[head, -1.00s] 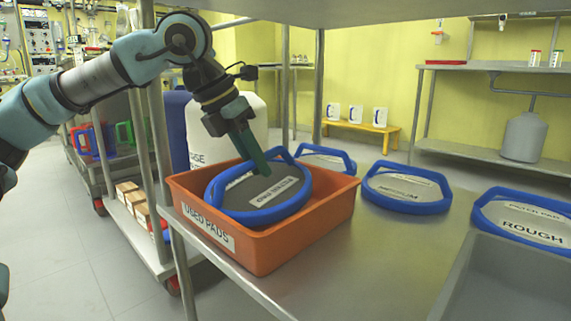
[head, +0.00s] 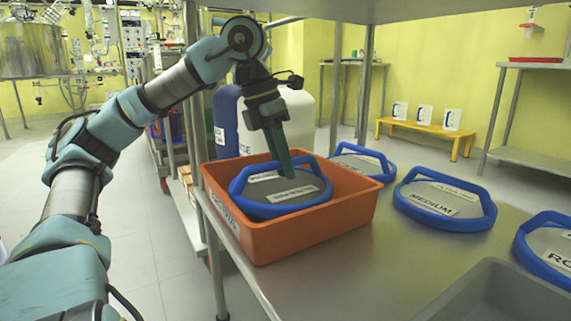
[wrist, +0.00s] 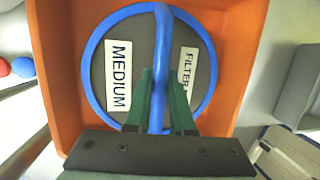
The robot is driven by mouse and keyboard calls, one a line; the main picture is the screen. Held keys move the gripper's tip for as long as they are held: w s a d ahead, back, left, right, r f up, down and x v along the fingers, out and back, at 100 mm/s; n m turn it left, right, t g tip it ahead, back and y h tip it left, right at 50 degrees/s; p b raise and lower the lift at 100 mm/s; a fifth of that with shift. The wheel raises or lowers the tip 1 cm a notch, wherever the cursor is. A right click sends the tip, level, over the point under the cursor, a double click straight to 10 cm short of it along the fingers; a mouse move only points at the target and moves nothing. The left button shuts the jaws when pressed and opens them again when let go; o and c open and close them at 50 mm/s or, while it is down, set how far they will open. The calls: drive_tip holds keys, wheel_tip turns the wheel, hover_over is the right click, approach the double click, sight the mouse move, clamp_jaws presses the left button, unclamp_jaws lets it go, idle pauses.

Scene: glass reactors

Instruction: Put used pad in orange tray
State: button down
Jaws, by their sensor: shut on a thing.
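The used pad (head: 262,188) is a round grey filter pad with a blue rim and a blue handle. It lies within the walls of the orange tray (head: 310,233), near its left side; whether it touches the tray floor is hidden. My gripper (head: 289,172) comes down from above and is shut on the pad's handle. In the wrist view the green fingers (wrist: 161,90) pinch the blue handle across the middle of the pad (wrist: 140,60). The label MEDIUM faces the camera, with the orange tray (wrist: 237,60) around it.
Other blue-rimmed pads, one behind the tray (head: 362,158), one marked MEDIUM (head: 440,197) and one at the right edge (head: 548,245), lie on the metal table (head: 385,262). A grey bin (head: 500,290) stands front right. White and blue containers stand behind the tray.

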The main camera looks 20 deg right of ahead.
drive_tip(key=shift+f, duration=0.55)
drive_tip(key=c, duration=0.8)
unclamp_jaws()
drive_tip(key=shift+o, duration=0.2)
